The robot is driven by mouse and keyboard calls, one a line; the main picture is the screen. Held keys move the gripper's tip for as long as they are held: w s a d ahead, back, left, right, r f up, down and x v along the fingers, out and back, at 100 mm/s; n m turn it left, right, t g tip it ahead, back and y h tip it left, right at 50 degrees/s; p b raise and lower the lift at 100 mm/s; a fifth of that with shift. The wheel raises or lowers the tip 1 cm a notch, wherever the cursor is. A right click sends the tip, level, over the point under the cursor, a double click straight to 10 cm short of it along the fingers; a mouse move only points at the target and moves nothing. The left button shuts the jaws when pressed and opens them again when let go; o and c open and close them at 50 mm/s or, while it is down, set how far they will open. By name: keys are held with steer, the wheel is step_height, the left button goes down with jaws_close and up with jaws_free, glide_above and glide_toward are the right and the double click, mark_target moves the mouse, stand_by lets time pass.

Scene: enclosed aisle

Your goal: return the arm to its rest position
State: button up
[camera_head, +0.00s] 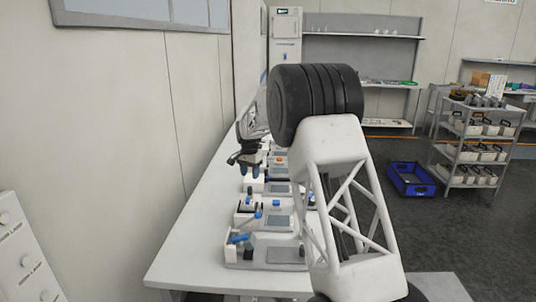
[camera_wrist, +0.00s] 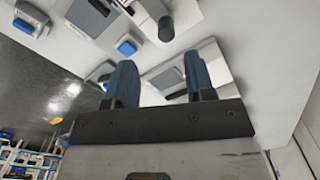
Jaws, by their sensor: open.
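My gripper (camera_head: 249,171) hangs over the white bench in the head view, its blue fingers pointing down. In the wrist view its two blue fingers (camera_wrist: 160,82) stand well apart, with only the bench and parts of devices showing between them. It holds nothing. My white lattice arm link and black joint fill the middle of the head view and hide part of the bench and much of the rest of the arm. I cannot tell the exact height of the fingers above the devices.
The white bench (camera_head: 183,262) runs along the left wall and carries a row of several small devices (camera_head: 266,247) with blue parts. A shelf trolley (camera_head: 464,152) and a blue crate (camera_head: 412,180) stand at right. The dark floor between is open.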

steer(key=s+d+r+n, duration=0.1)
steer(key=s+d+r, duration=0.6)
steer(key=s, duration=0.3)
steer(key=s+d+r+n+t, duration=0.1)
steer(key=s+d+r, duration=0.55)
steer(key=s, duration=0.35)
steer(key=s+d+r, duration=0.6)
steer(key=s+d, duration=0.2)
steer(key=s, duration=0.2)
steer(key=s+d+f+n, duration=0.1)
steer(key=s+d+f, duration=0.1)
steer(key=s, duration=1.1)
steer(key=s+d+f+n+t, duration=0.1)
steer(key=s+d, duration=0.4)
steer(key=s, duration=0.8)
steer(key=s+d+f+n, duration=0.1)
steer(key=s+d+f, duration=0.2)
steer(key=s, duration=1)
steer(key=shift+d+f+t, duration=0.2)
steer(key=shift+d+t, duration=0.1)
steer(key=shift+d, duration=0.2)
